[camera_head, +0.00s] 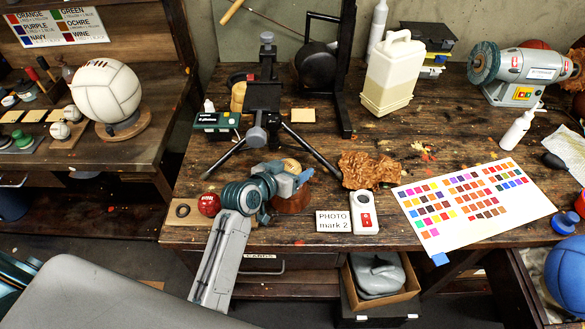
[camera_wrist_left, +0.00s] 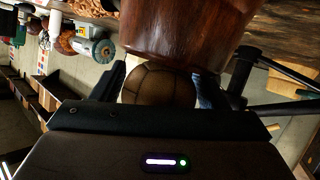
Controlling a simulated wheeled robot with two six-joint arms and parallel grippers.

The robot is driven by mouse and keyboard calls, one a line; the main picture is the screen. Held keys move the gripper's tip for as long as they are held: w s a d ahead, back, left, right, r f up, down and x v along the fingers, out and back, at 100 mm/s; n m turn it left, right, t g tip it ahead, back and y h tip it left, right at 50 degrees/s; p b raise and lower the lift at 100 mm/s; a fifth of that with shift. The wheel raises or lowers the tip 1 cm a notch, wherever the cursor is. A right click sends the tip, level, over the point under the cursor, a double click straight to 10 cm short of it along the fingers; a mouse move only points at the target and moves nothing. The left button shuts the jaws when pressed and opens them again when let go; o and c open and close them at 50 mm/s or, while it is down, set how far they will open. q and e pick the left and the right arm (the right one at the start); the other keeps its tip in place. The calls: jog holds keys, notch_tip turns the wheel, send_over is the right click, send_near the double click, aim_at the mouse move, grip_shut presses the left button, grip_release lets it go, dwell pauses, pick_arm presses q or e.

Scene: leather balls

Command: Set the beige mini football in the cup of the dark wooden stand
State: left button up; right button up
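The beige mini football (camera_head: 292,165) shows just beyond my left gripper (camera_head: 290,178) in the head view, partly hidden by it. In the left wrist view the ball (camera_wrist_left: 158,88) looks brown in shadow and sits between the fingers of the left gripper (camera_wrist_left: 160,92), which appear closed on its sides. The dark wooden stand (camera_head: 292,203) is under the gripper on the bench. In the wrist view the stand (camera_wrist_left: 185,30) fills the upper middle, right against the ball's edge. The cup's inside is hidden, so I cannot tell whether the ball rests in it. My right gripper is out of view.
A red ball (camera_head: 209,204) on a wooden board is left of the stand. A black tripod (camera_head: 263,120) stands behind. A brown leather piece (camera_head: 368,171), a "PHOTO mark 2" card (camera_head: 334,221) and a white device (camera_head: 364,212) lie to the right. The bench's front edge is close.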

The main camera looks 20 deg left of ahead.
pick_arm(q)
jog(key=shift+o, duration=0.9)
jog(key=shift+s+r, duration=0.1)
jog(key=shift+s, duration=0.15)
jog(key=b+v, duration=0.2)
jog(key=v, duration=0.9)
jog(key=shift+s+a+r+b, duration=0.15)
jog(key=shift+s+b, duration=0.1)
jog(key=shift+b, duration=0.15)
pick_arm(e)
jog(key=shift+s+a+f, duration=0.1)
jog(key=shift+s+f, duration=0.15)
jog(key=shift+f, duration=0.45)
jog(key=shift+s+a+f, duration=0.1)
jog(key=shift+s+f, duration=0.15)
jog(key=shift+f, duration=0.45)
